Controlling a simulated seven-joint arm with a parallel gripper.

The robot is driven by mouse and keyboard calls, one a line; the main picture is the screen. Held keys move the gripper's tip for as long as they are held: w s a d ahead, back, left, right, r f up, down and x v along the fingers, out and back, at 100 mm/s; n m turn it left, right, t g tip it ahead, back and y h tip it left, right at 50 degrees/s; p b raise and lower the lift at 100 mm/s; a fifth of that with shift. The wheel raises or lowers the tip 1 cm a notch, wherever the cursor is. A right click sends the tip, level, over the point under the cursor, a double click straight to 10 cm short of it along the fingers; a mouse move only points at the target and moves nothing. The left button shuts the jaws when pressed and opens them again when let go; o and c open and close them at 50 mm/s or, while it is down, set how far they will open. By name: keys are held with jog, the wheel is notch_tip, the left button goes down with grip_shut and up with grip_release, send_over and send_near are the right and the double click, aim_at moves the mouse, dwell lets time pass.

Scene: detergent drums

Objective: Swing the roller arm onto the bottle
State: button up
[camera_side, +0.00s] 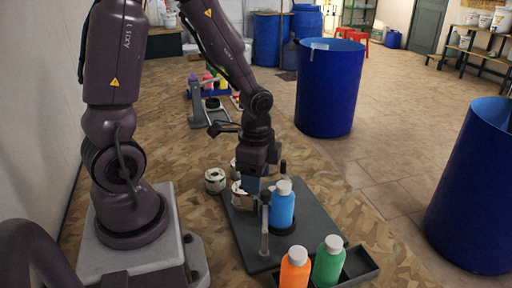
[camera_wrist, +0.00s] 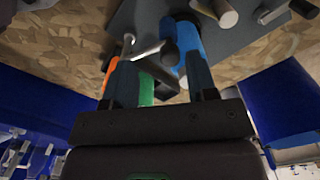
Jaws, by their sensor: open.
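A blue bottle (camera_side: 282,208) with a pale cap stands upright on a dark grey base plate (camera_side: 238,228). It also shows in the wrist view (camera_wrist: 186,38), by my right finger. A metal arm with an upright rod (camera_side: 264,232) stands just left of the bottle in the side view. In the wrist view a bright metal bar (camera_wrist: 146,51) and a dark piece lie between my fingers; which part of the roller arm they are is unclear. My gripper (camera_side: 262,184) is low over the plate, open, its fingers (camera_wrist: 161,75) apart around that dark piece. Contact cannot be told.
An orange bottle (camera_side: 295,269) and a green bottle (camera_side: 328,262) stand at a dark tray (camera_side: 357,268) in front. White rolls, one on the mat (camera_side: 215,180), sit left of my gripper. Large blue drums (camera_side: 329,90) stand on the floor to the right.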

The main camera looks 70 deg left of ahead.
notch_tip(320, 180, up, 9)
jog(key=shift+f, duration=0.1)
dwell(0.4)
jog(key=s+d+r+n+t, duration=0.5)
jog(key=r+n, duration=0.2)
jog(key=r, duration=0.3)
jog(key=shift+d+r+t, duration=0.2)
jog(key=shift+r+t, duration=0.1)
